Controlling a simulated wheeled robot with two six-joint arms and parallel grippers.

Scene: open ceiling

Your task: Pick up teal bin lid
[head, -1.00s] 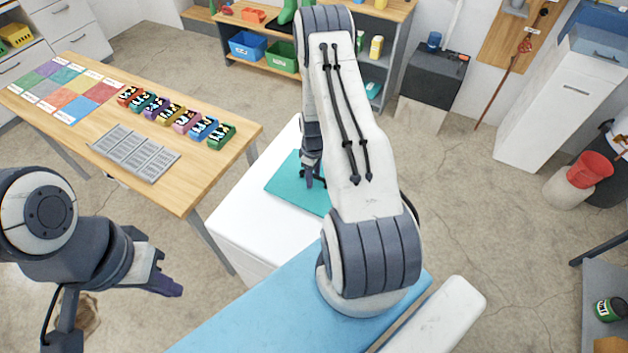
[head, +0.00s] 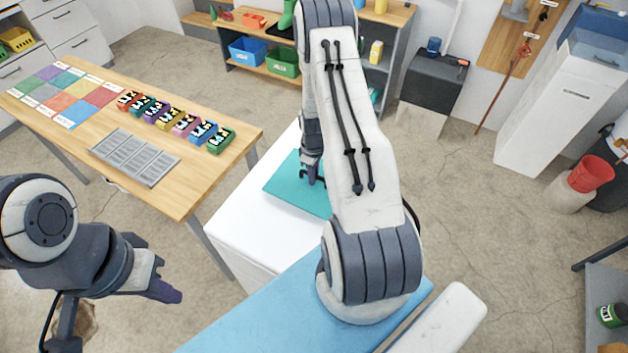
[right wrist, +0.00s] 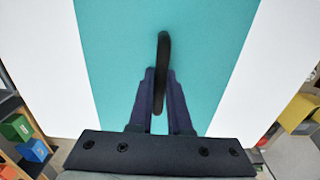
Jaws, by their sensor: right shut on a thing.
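The teal bin lid (head: 286,189) lies flat on top of a white bin (head: 243,222), partly hidden in the head view by my right arm. In the right wrist view the lid (right wrist: 112,58) shows as a teal band with a dark handle (right wrist: 163,52) standing at its middle. My right gripper (head: 312,178) is at the lid; in the right wrist view its two purple fingers (right wrist: 160,88) are closed on either side of the handle. My left gripper (head: 172,294) hangs empty at the lower left, away from the lid; its finger gap is not clear from this angle.
A wooden table (head: 190,200) stands to the left with a grey slotted rack (head: 134,156), coloured mats and several small coloured bins. A shelf with a blue bin (head: 248,50) is behind. Open floor (head: 460,220) lies to the right.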

